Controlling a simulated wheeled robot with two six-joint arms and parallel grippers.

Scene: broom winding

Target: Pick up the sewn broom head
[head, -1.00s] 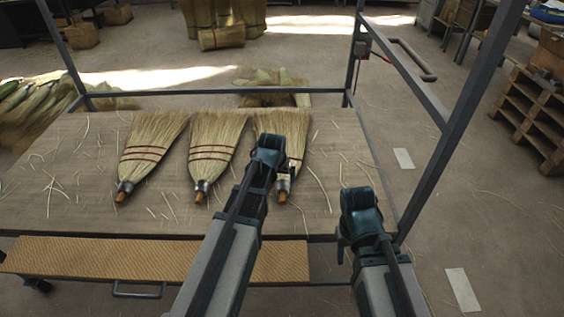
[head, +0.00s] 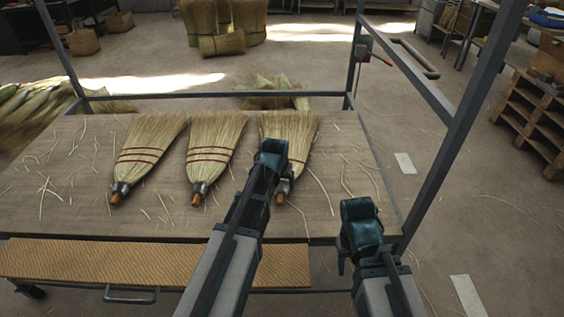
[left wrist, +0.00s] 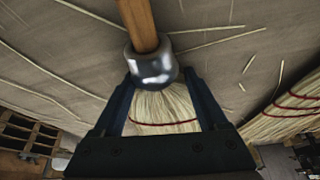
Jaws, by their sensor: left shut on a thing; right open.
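Three sewn broom heads with straw bristles, dark red stitching, metal collars and short wooden stubs show in the head view: left (head: 146,150), middle (head: 215,145) and right (head: 298,128). My left gripper (head: 272,162) is over the right broom head and covers part of its lower half. In the left wrist view, the left gripper (left wrist: 165,115) is shut on this broom head, its fingers on either side of the straw just below the shiny collar (left wrist: 152,68). My right gripper (head: 360,222) is open and empty, beyond the table's right front edge.
The broom heads are at a worktable (head: 60,215) strewn with loose straw. A metal frame post (head: 455,130) rises at its right side. A ribbed tan board (head: 100,262) runs along the front. Straw bundles (head: 272,90) lie behind the table.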

